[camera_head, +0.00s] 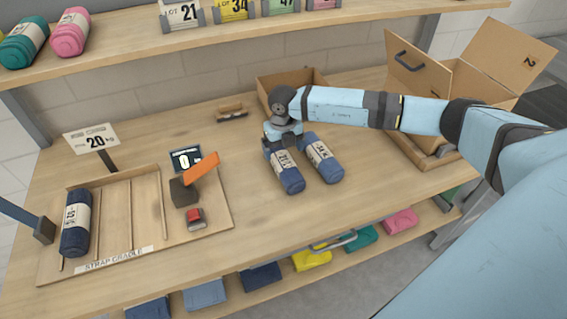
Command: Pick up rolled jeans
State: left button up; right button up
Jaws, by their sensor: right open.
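Two dark blue rolled jeans with pale printed labels lie side by side on the wooden table. The left roll (290,181) has its far end beneath my right gripper (283,148). The right roll (323,160) lies just beside it. My right gripper is open and points down, with its fingers at either side of the left roll's far end; contact cannot be told. A third blue roll (75,242) lies in the strap cradle (120,262) at the far left.
A scale-like device (184,192) with an orange arm and a red-topped block (196,218) stand on the cradle board. An open box (285,82) is behind my gripper; a larger carton (440,85) stands right. A shelf (130,50) crosses the back. The front table middle is clear.

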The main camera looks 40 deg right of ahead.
aim_at(284, 159)
notch_tip(284, 159, down, 3)
jog(key=shift+r, duration=0.2)
notch_tip(284, 159, down, 4)
jog(key=shift+f+p, duration=0.15)
jog(key=shift+p, duration=0.8)
jog(key=shift+f, duration=0.45)
jog(key=shift+c, duration=0.2)
jog(key=c, duration=1.2)
jog(key=shift+r, duration=0.1)
jog(key=shift+d+r, duration=0.1)
